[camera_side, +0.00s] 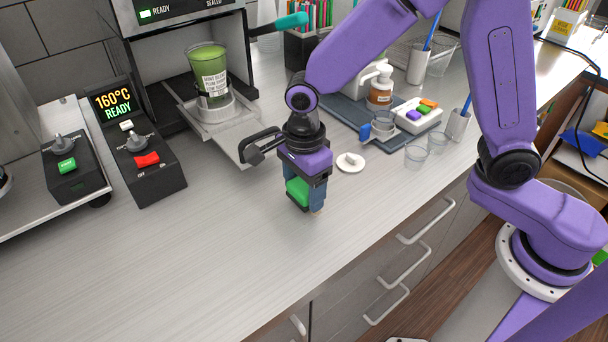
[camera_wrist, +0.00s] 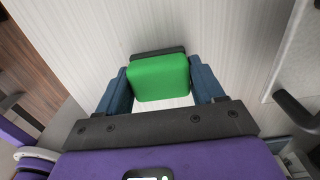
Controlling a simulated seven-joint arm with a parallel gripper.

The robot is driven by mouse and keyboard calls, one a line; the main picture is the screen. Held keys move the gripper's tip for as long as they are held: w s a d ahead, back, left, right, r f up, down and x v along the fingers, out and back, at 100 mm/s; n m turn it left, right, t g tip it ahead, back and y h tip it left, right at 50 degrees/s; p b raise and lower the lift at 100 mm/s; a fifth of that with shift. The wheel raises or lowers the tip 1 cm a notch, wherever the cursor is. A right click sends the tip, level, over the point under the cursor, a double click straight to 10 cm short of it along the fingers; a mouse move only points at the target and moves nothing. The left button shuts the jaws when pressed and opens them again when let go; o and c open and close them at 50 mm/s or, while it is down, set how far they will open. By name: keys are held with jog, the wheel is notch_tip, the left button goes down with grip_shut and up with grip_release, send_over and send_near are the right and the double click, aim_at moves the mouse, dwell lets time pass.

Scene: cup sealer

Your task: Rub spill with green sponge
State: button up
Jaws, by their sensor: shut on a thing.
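The green sponge (camera_side: 297,192) is held between the fingers of my gripper (camera_side: 305,196), low over the grey counter, near its front edge. I cannot tell whether it touches the counter. In the wrist view the sponge (camera_wrist: 158,78) sits between the two blue fingers of my gripper (camera_wrist: 160,84), with a dark strip along its far side. I cannot make out a spill for certain in either view. A bright white patch shows just below the sponge in the wrist view, and I cannot tell what it is.
The counter (camera_side: 180,260) is clear to the left. The sealer's black handle (camera_side: 260,145) is close behind my gripper. A small white disc (camera_side: 350,162) lies to the right. A cup of green drink (camera_side: 210,75) stands in the sealer. Control boxes (camera_side: 140,150) stand at left.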

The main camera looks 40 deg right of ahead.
aim_at(321, 214)
jog(key=shift+s+f, duration=0.55)
jog(key=shift+f, duration=0.05)
jog(key=shift+c, duration=0.3)
jog(key=shift+s+f, duration=0.1)
jog(key=shift+s, duration=1.35)
jog(key=shift+w, duration=2.1)
jog(key=shift+s+d, duration=0.4)
jog(key=shift+s, duration=1.75)
jog(key=shift+w, duration=2.1)
jog(key=shift+r, duration=4.15)
jog(key=shift+s+d, duration=0.1)
jog(key=shift+s, duration=0.05)
